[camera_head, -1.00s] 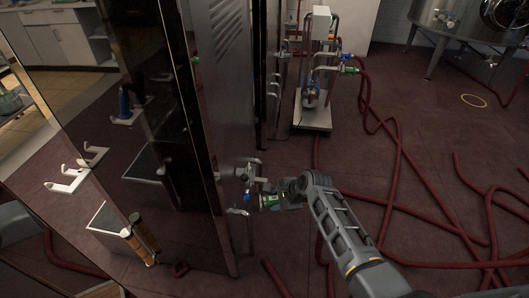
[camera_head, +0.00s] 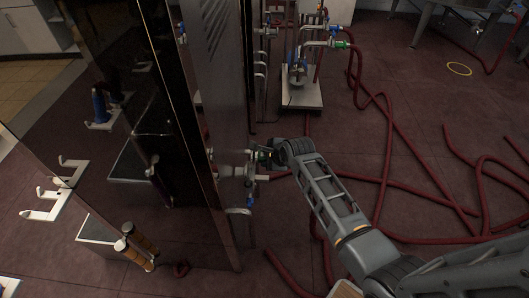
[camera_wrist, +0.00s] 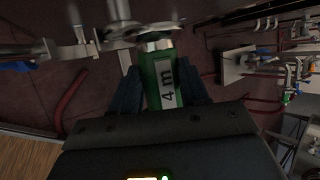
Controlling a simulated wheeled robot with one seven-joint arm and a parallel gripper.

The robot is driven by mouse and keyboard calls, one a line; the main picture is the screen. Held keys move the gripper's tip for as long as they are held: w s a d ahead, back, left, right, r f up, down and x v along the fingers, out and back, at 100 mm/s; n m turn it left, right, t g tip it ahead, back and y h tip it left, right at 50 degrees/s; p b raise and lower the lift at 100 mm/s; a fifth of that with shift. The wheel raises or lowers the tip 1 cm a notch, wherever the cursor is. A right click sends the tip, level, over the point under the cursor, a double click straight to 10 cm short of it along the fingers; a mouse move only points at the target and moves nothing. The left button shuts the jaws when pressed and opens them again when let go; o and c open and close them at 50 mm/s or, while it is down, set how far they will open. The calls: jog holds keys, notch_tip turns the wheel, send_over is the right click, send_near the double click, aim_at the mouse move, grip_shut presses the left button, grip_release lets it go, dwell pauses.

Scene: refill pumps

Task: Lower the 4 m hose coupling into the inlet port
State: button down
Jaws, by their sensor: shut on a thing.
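The green 4 m hose coupling (camera_wrist: 150,67), with its white "4 m" label and metal end, is between the fingers of my gripper (camera_wrist: 160,85) in the wrist view. My gripper is shut on it. In the head view my gripper (camera_head: 270,157) is beside the metal cabinet's side, level with an upper pipe stub (camera_head: 236,153). In the wrist view the coupling's metal end is close to a metal pipe fitting (camera_wrist: 122,12); I cannot tell whether they touch. I cannot tell which fitting is the inlet port.
The tall cabinet (camera_head: 228,130) stands directly left of my gripper. Blue-handled valve fittings (camera_head: 250,202) project below it. A pump cart (camera_head: 302,98) stands behind. Red hoses (camera_head: 385,180) lie across the floor at right, with bare floor between them.

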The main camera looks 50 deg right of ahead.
jog(key=b, duration=0.6)
send_over(267, 179)
jog(key=shift+f, duration=2.95)
jog(key=shift+f+b, duration=0.85)
jog(key=shift+f, duration=0.9)
jog(key=shift+c, duration=2.4)
grip_release()
jog(key=shift+s+a+f, duration=0.1)
jog(key=shift+s+f, duration=0.05)
jog(key=v, duration=0.7)
jog(key=shift+s+r+p, duration=0.2)
jog(key=shift+r+p, duration=0.15)
jog(key=shift+p, duration=0.05)
jog(key=shift+a, duration=0.15)
